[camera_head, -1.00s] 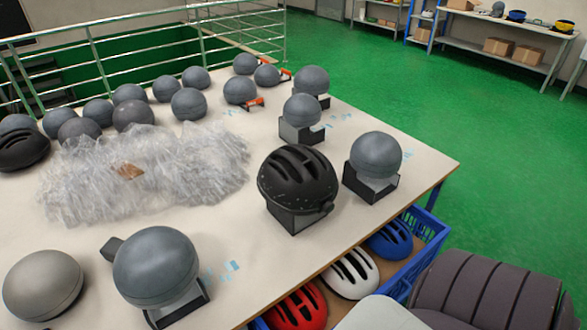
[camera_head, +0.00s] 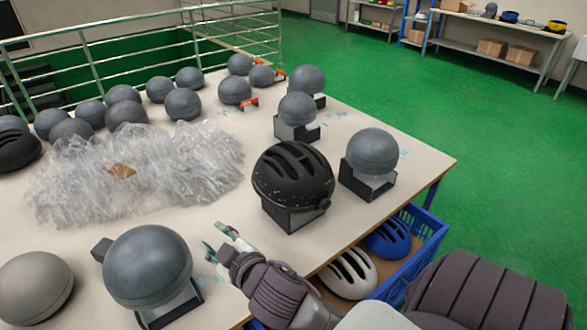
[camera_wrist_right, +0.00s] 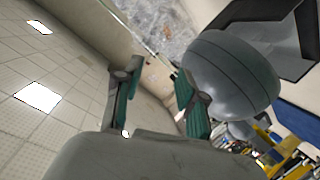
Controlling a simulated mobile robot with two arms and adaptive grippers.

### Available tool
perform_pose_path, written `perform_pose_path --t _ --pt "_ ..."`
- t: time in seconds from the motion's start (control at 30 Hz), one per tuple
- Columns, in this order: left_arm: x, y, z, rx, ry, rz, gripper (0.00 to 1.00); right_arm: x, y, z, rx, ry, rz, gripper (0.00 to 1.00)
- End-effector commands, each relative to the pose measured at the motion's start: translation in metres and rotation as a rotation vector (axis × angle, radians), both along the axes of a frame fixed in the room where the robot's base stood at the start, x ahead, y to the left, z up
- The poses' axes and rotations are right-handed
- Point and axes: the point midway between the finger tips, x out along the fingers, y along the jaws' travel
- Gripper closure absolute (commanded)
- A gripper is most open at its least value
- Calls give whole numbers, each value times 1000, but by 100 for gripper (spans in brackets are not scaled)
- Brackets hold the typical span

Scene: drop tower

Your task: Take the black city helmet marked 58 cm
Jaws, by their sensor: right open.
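A black vented helmet (camera_head: 300,179) sits on a dark stand (camera_head: 290,217) near the table's right edge. No size mark on it is legible. A second black helmet (camera_head: 16,152) is cut off at the left edge. My right gripper (camera_head: 215,238) is open and empty, low over the front of the table, to the lower left of the first helmet and apart from it. In the right wrist view its two green-padded fingers (camera_wrist_right: 157,92) stand apart, with a grey headform (camera_wrist_right: 240,68) beside them. My left gripper is not in view.
Grey headforms, one in front (camera_head: 148,266) and one on the right (camera_head: 371,155), stand around the helmet. Clear crumpled wrap (camera_head: 190,160) covers the table's left middle. A blue crate (camera_head: 432,240) below the table edge holds blue (camera_head: 388,237) and white (camera_head: 349,273) helmets.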

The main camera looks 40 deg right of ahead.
Motion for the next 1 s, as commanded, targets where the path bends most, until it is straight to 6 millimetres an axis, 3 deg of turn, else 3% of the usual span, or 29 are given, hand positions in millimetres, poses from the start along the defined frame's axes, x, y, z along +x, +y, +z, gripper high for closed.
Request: perform_pose_path --t 0.03,0.1,0.2,0.3,0.43,0.5,0.57,0.67,0.77,0.87,0.9,1.0 --pt "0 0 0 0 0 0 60 21 10 39 -65 -157 61 60" --pt "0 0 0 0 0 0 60 38 32 91 -165 -372 165 60" --pt "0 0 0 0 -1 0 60 44 72 152 -332 -654 347 60" --pt "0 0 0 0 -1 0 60 34 115 189 -527 -883 560 60" --pt "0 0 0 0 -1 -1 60 16 160 193 -830 -1074 872 60" --pt "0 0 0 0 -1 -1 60 11 171 178 -1015 -1112 1051 60" --pt "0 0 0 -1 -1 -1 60 11 170 158 -1180 -1100 1203 60" --pt "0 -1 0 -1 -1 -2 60 23 145 122 -1462 -981 1441 60" --pt "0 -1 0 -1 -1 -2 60 45 88 92 -1730 -730 1641 60" --pt "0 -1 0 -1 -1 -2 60 68 5 81 -1945 -351 1772 60" --pt "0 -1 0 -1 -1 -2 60 74 -32 83 -2006 -176 1800 60" --pt "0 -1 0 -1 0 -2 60 77 -118 99 -2081 238 1812 60"
